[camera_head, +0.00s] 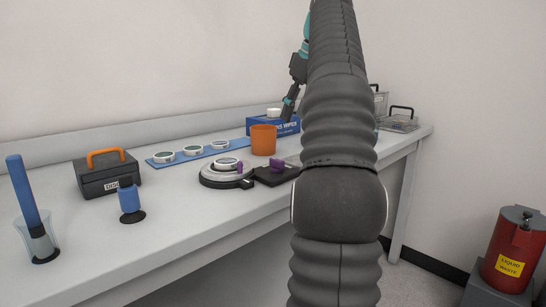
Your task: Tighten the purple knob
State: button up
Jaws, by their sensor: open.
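A round dark instrument stage (214,181) sits on the bench with a silvery, white-topped disc (227,164) on it. I cannot tell for sure which purple piece is the knob. My gripper (288,117), dark with teal parts, is open above and behind the instrument, near the orange cup. It seems empty and apart from both purple pieces. My arm hides the area to the right.
An orange cup (263,140) and a blue box (287,128) stand behind the instrument. A blue strip (207,153) carries several discs. A black case (106,174), blue bottle (129,200) and clear beaker (38,240) stand left. A red waste bin (512,252) stands right.

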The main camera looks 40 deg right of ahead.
aim_at(277, 159)
jog(key=b+x, duration=0.6)
jog(key=x, duration=0.7)
jog(key=shift+w+a+f, duration=0.1)
jog(key=shift+a+f, duration=0.1)
grip_shut()
